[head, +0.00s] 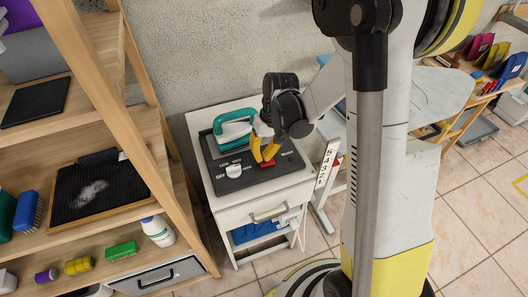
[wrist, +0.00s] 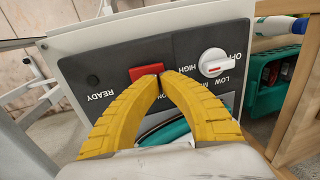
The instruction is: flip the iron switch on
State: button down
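The iron switch is a red rocker (head: 267,164) on a dark control panel (head: 240,182) on top of a white cabinet. In the wrist view the red switch (wrist: 144,73) sits near a READY label, its near edge partly covered by my fingertips. My gripper (head: 265,158) points down at the switch from above, its yellow fingers angled inward. In the wrist view the gripper tips (wrist: 161,77) meet, with nothing between them, right at the switch's edge. I cannot tell whether they touch it, or which way the switch is set. A teal-and-white iron (head: 234,130) rests behind the panel.
A white knob (head: 234,171) sits left of the switch on the same panel. A wooden shelf (head: 128,110) with brushes and bottles stands close on the left. An ironing board (head: 430,92) stands at the right. Tiled floor (head: 470,185) is open at the right.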

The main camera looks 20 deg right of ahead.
aim_at(273, 159)
dwell(0.3)
jog(key=shift+a+f+h+b, duration=0.3)
jog(key=shift+f+h+b, duration=0.15)
jog(key=shift+f+h, duration=0.15)
jog(key=shift+h, duration=0.3)
jog(key=shift+d, duration=0.1)
jog(key=shift+r, duration=0.1)
jog(key=shift+d+r, duration=0.2)
jog(key=shift+d, duration=0.5)
jog(key=shift+r, duration=0.15)
jog(key=shift+r+p, duration=0.35)
jog(key=shift+p, duration=0.15)
notch_tip(273, 159, up, 13)
jog(key=d+p, duration=0.2)
jog(key=p, duration=0.3)
jog(key=shift+d+p, duration=0.35)
jog(key=shift+p, duration=0.05)
